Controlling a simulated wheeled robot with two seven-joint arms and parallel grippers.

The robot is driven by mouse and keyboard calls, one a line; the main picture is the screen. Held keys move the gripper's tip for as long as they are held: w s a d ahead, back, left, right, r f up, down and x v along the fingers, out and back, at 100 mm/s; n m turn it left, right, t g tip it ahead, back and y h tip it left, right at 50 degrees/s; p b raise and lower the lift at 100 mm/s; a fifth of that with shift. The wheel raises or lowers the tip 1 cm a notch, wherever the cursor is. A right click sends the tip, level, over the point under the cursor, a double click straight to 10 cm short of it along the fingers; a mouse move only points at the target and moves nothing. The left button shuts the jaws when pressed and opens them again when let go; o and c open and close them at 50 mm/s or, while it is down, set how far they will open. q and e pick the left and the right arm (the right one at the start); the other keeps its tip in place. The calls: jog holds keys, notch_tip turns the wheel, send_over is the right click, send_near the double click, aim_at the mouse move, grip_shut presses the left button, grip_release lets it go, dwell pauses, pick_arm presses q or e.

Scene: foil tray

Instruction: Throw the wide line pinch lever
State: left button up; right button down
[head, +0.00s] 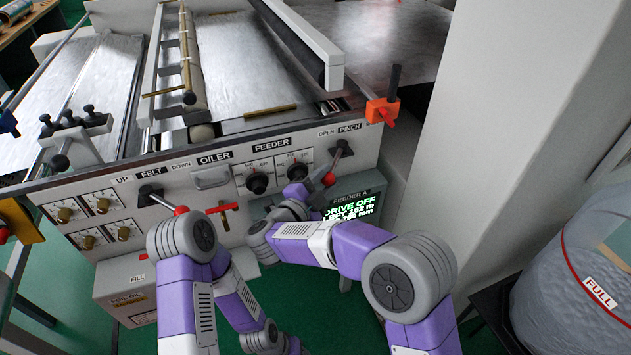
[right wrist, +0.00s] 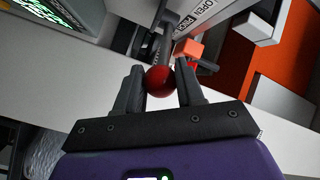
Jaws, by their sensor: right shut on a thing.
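The pinch lever (head: 335,165) sits at the right end of the feeder's front panel, under the label "OPEN PINCH" (head: 340,130). Its arm slants down and slightly left from a dark pivot to a red ball knob (head: 328,179). My right gripper (head: 320,184) is at this knob. In the right wrist view the red knob (right wrist: 159,80) sits between the two dark fingertips of my right gripper (right wrist: 158,82), which is shut on it. The dark lever arm runs on beyond the fingers. My left arm comes in low at the left; its gripper is out of sight.
A green-lit display (head: 348,212) reading "DRIVE OFF" is just below the lever. Two black dials (head: 278,175) are to its left. The felt lever's red knob (head: 181,210) is further left. An orange clamp (head: 382,110) is above right. A pale column (head: 470,130) stands at right.

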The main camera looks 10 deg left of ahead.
jog(key=shift+w+d+r, duration=0.2)
jog(key=shift+r, duration=0.3)
jog(key=c, duration=1)
grip_release()
jog(key=shift+w, duration=0.1)
jog(key=shift+o, duration=1.3)
jog(key=shift+w+f, duration=0.1)
jog(key=shift+f, duration=0.1)
jog(key=shift+a, duration=0.1)
jog(key=shift+s+a+f, duration=0.1)
jog(key=shift+s, duration=0.2)
jog(key=shift+b+v, duration=0.8)
jog(key=shift+v, duration=2.75)
